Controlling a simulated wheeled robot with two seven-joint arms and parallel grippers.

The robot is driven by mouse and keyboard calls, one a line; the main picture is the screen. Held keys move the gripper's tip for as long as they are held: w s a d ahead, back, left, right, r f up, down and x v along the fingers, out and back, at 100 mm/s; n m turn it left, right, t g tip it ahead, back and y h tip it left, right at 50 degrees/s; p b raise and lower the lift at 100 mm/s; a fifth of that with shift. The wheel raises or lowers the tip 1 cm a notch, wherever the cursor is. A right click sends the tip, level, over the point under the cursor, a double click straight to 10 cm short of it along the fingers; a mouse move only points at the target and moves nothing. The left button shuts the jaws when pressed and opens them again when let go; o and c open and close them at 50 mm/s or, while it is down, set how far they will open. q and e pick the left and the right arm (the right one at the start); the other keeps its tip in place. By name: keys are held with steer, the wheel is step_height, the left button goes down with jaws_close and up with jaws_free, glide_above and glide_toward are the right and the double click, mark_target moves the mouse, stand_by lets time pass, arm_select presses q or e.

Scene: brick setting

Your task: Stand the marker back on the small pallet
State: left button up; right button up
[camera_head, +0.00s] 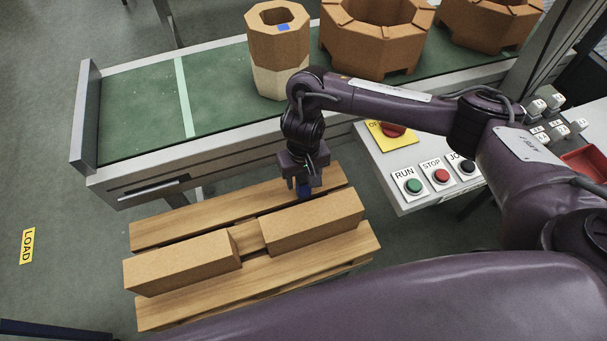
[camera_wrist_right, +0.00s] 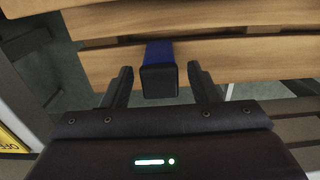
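The marker (camera_head: 304,190) is a small block with a blue body, at the far right side of the small wooden pallet (camera_head: 165,234). In the right wrist view the marker (camera_wrist_right: 160,72) shows a black square end facing the camera, with the blue part toward the pallet slats (camera_wrist_right: 220,60). It looks upright, but its foot is not clearly seen. My right gripper (camera_head: 304,182) points down over it. In the wrist view the right gripper's fingers (camera_wrist_right: 160,88) are apart on either side of the marker, with a gap on each side. My left gripper is not in view.
Two long tan bricks (camera_head: 182,262) (camera_head: 313,221) lie on the pallet. Behind it runs a green conveyor (camera_head: 220,105) with an octagonal stack (camera_head: 278,50) and larger octagonal pieces (camera_head: 372,40). A button panel (camera_head: 425,180) stands right of the pallet. Floor at the left is clear.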

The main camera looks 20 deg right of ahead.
steer(key=shift+r, duration=0.1)
step_height(320, 180, up, 12)
steer(key=p, duration=0.4)
stand_by(0.6)
